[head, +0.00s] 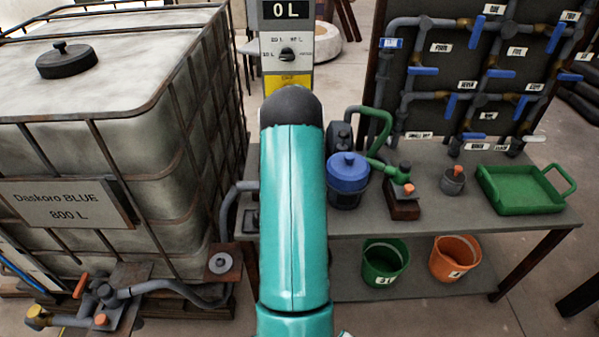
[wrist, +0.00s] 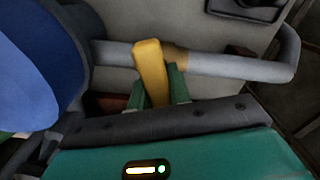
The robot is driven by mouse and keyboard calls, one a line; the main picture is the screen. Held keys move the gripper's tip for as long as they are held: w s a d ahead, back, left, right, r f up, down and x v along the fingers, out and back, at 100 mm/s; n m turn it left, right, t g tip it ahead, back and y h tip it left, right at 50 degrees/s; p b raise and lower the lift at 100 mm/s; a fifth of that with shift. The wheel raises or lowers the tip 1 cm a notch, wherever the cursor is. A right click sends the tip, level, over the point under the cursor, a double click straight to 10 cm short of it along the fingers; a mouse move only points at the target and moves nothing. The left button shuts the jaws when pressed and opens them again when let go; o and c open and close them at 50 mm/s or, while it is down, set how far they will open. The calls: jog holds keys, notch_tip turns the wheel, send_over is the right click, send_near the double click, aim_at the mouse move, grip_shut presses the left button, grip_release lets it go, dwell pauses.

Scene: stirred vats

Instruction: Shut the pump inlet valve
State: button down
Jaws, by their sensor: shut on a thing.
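In the wrist view a yellow valve handle (wrist: 149,62) sits on a grey pipe (wrist: 225,64), beside a short brass-coloured section (wrist: 175,56). The handle lies across the pipe, nearly at a right angle to it and slightly tilted. My gripper (wrist: 158,82) is shut on the lower part of the handle, with one green finger on each side. The handle's far end shows above the fingers. In the head view my teal arm hides my gripper and this valve. No label on the valve is readable.
A blue-lidded container (head: 348,172) stands on the grey table (head: 470,222) right of my arm; a blue rounded body (wrist: 45,60) fills the wrist view's left. A green pump hose (head: 376,120), a green tray (head: 520,188) and a caged tank (head: 110,150) are nearby.

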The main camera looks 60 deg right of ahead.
jog(key=shift+m, duration=1.9)
jog(key=c, duration=1.3)
grip_release()
notch_tip(320, 180, up, 14)
jog(key=shift+f, duration=0.1)
